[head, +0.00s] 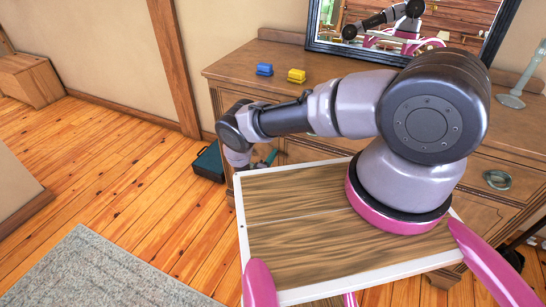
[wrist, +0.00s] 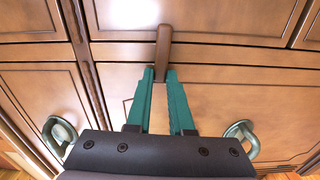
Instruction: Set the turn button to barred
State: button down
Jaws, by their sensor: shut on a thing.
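The turn button (wrist: 163,46) is a small brown wooden bar on the front of the wooden dresser (head: 228,78). In the wrist view it stands close to upright and lies across the horizontal rail above the lower panel (wrist: 215,90). My gripper (wrist: 160,72) has teal fingers, one on each side of the bar's lower part, and is shut on it. In the head view my gripper (head: 266,158) is low against the dresser front, partly hidden by my arm. The button cannot be made out there.
Two green ring handles (wrist: 61,132) (wrist: 240,138) flank my gripper. A blue block (head: 264,69) and a yellow block (head: 296,76) sit on the dresser top below a mirror (head: 330,42). A dark green case (head: 208,163) stands on the floor beside the dresser.

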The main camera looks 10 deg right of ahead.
jog(key=c, duration=0.8)
grip_release()
jog(key=v, duration=1.1)
